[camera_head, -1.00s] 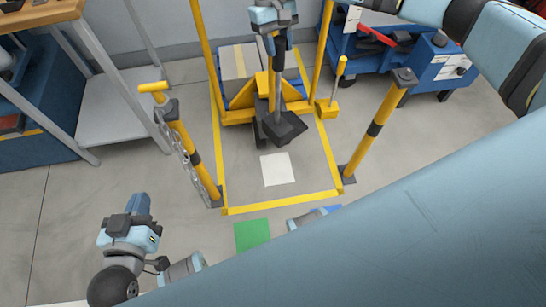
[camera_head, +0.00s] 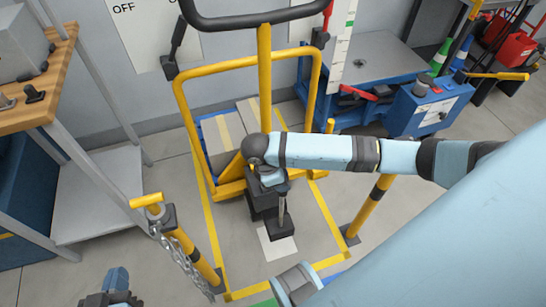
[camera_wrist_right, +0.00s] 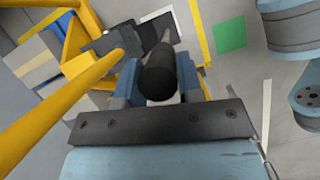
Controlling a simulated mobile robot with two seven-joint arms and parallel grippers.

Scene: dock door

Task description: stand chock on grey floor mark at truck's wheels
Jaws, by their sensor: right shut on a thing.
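The dark chock (camera_head: 284,230) with its upright handle stands out at the foot of the yellow truck (camera_head: 264,75). My right gripper (camera_head: 272,182) is shut on the handle; the wrist view shows the handle's black round end (camera_wrist_right: 160,82) between the fingers. In the head view the chock overlaps the far part of the pale grey floor mark (camera_head: 276,246). I cannot tell whether it touches the floor. The wrist view shows part of the mark (camera_wrist_right: 156,15) beyond the chock (camera_wrist_right: 122,42).
Boxes (camera_head: 228,145) lie on the truck. Yellow floor tape (camera_head: 232,296) frames the bay. A chained yellow post (camera_head: 190,250) stands left and another (camera_head: 372,212) right. A green floor mark (camera_wrist_right: 229,32) lies nearer me. A blue machine (camera_head: 425,108) is behind right.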

